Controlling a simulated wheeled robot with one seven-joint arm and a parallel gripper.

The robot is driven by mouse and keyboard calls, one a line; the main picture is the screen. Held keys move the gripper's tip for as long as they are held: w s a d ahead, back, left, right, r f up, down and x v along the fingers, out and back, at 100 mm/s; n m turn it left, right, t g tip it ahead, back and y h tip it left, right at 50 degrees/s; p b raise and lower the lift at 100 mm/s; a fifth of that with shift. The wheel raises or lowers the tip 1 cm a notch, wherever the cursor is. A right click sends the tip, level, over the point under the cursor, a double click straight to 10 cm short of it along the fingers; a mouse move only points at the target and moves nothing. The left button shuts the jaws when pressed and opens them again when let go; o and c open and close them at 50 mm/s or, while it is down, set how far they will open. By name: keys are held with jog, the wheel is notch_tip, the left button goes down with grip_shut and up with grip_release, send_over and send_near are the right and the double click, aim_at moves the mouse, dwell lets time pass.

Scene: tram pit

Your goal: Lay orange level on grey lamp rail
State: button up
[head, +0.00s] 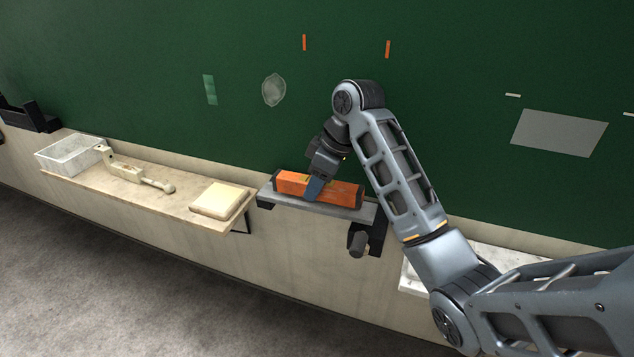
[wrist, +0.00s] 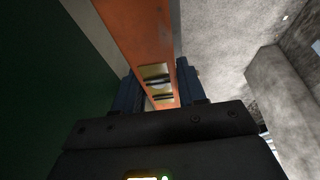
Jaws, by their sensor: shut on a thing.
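The orange level (head: 340,191) is a long bar with dark ends, lying lengthwise along the grey lamp rail (head: 343,212) in the head view. It looks level and resting on the rail or very close above it; I cannot tell if they touch. My gripper (head: 314,188) is shut on the level left of its middle, reaching down from above. In the wrist view the level (wrist: 138,40) runs between the blue fingers of my gripper (wrist: 160,92), with its vial window near the jaws. Part of the rail is hidden behind the level.
Left of the rail, a beige shelf (head: 135,188) holds a clear bin (head: 70,156), a cream clamp-like tool (head: 135,170) and a cream block (head: 220,200). A dark knob (head: 358,243) hangs under the rail's right end. The green wall (head: 200,40) rises close behind.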

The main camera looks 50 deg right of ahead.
jog(key=shift+f, duration=0.6)
dwell(0.4)
jog(key=o, duration=1.2)
jog(key=p+v, duration=0.1)
jog(key=v, duration=0.5)
jog(key=shift+d+r+p, duration=0.1)
jog(key=shift+r+p, duration=0.1)
jog(key=shift+p, duration=0.15)
jog(key=shift+s+r+p, duration=0.3)
jog(key=shift+r+p, duration=0.35)
jog(key=shift+r, duration=0.05)
